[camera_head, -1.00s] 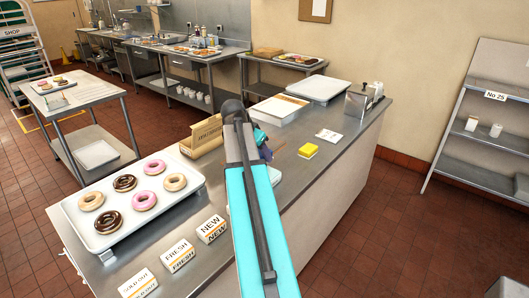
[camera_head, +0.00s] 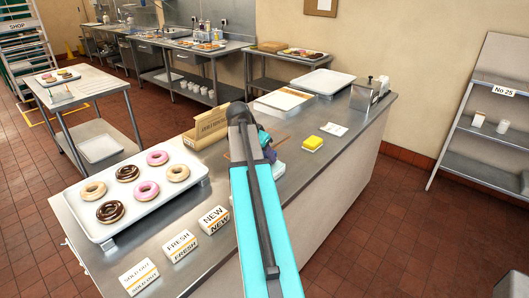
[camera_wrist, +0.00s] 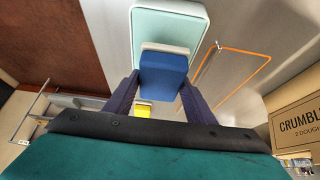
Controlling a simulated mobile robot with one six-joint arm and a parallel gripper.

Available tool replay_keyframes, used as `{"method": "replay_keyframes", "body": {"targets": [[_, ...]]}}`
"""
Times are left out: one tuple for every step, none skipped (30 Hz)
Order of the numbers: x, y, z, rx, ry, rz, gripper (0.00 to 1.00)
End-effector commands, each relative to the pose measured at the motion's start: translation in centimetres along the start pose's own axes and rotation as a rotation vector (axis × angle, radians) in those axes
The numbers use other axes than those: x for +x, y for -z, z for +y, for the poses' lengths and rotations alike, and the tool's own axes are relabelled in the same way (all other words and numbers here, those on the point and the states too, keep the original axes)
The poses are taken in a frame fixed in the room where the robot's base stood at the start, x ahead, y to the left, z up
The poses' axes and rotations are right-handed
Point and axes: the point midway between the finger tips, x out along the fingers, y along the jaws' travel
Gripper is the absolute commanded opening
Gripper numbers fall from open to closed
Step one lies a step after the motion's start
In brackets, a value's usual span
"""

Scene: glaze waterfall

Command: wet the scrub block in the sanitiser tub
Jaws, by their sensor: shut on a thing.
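The blue scrub block (camera_wrist: 163,78), with a pale grey band along its far edge, is between the two purple fingers of my gripper (camera_wrist: 158,92) in the wrist view. My gripper is shut on it. A pale teal tub with a rounded, light rim (camera_wrist: 203,14) lies just beyond the block and is partly covered by it. I take this to be the sanitiser tub. I cannot tell whether block and tub touch. In the head view my arm hides most of my gripper (camera_head: 266,143), the block and the tub, over the steel counter (camera_head: 325,183).
A yellow pad (camera_head: 312,142) sits on the counter right of my gripper. A cardboard box (camera_head: 208,130) stands close on the left. The doughnut tray (camera_head: 80,222) and label signs (camera_head: 181,245) are at front left. An orange outline (camera_wrist: 238,50) marks the counter.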

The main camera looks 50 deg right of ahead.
Motion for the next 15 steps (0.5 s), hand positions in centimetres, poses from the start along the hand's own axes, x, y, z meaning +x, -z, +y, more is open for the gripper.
{"method": "replay_keyframes", "body": {"targets": [[0.48, -0.29, 0.02, 0.000, 0.000, 0.000, 0.31], [0.63, -0.37, 0.02, 0.000, 0.000, 0.000, 0.31], [0.81, -0.48, 0.02, 0.000, 0.000, 0.000, 0.31], [0.93, -0.54, 0.02, 0.000, 0.000, 0.000, 0.31], [1.03, -0.60, 0.02, 0.000, 0.000, 0.000, 0.31], [1.15, -0.67, 0.02, 0.000, 0.000, 0.000, 0.31], [1.22, -0.71, 0.02, 0.000, 0.000, 0.000, 0.31], [1.28, -0.74, 0.02, 0.000, 0.000, 0.000, 0.31], [1.33, -0.77, 0.02, 0.000, 0.000, 0.000, 0.31], [1.36, -0.79, 0.02, 0.000, 0.000, 0.000, 0.31], [1.38, -0.80, 0.02, 0.000, 0.000, 0.000, 0.31], [1.40, -0.81, 0.02, 0.000, 0.000, 0.000, 0.31], [1.40, -0.81, 0.02, 0.000, 0.000, 0.000, 0.31], [1.40, -0.80, 0.01, 0.000, 0.000, 0.000, 0.31], [1.39, -0.80, 0.01, 0.000, 0.000, 0.000, 0.31]]}}
